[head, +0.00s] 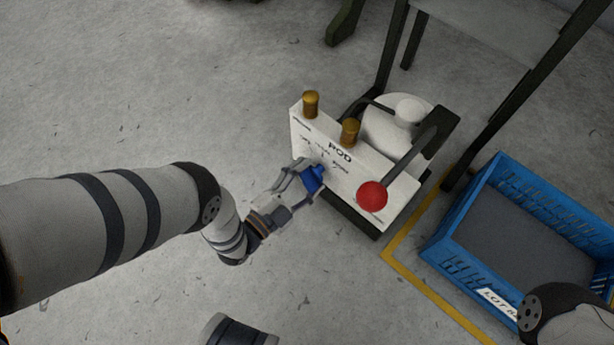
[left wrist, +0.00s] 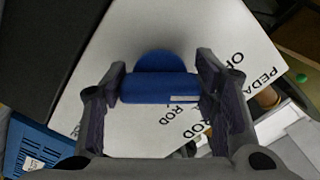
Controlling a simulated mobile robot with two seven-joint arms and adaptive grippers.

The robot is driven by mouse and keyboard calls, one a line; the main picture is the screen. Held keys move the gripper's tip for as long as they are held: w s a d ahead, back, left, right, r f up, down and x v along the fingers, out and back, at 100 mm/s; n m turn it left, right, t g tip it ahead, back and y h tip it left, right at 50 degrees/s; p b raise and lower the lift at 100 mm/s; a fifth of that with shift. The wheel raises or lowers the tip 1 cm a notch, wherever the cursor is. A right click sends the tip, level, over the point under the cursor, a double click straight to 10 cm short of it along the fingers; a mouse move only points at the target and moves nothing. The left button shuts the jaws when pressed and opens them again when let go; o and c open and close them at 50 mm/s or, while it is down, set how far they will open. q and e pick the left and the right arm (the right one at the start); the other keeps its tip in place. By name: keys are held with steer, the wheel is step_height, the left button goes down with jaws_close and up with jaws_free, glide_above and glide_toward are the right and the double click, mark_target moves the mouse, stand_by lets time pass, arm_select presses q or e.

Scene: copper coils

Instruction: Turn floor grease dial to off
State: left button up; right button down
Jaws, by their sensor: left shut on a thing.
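The grease unit (head: 385,205) stands on the floor, with a white front panel that bears printed words. A blue dial (head: 315,178) sits on this panel, left of a red ball knob (head: 372,195). My left gripper (head: 306,184) reaches in from the left and is shut on the dial. In the left wrist view the blue dial (left wrist: 160,88) lies between the two fingers, with a pale mark near one end of its grip bar. Part of the lettering around it is hidden by the fingers. My right gripper is not in view.
Two brass-coloured knobs (head: 350,132) stand on the unit's top edge. A blue crate (head: 470,190) labelled "LOT" lies at the right, beyond a yellow floor line (head: 425,288). Dark table legs (head: 500,100) stand behind.

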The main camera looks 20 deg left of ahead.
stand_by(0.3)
arm_select(q)
steer(key=o, duration=1.2)
steer(key=shift+c, duration=0.2)
steer(key=v, duration=1.2)
steer(key=shift+r, duration=0.1)
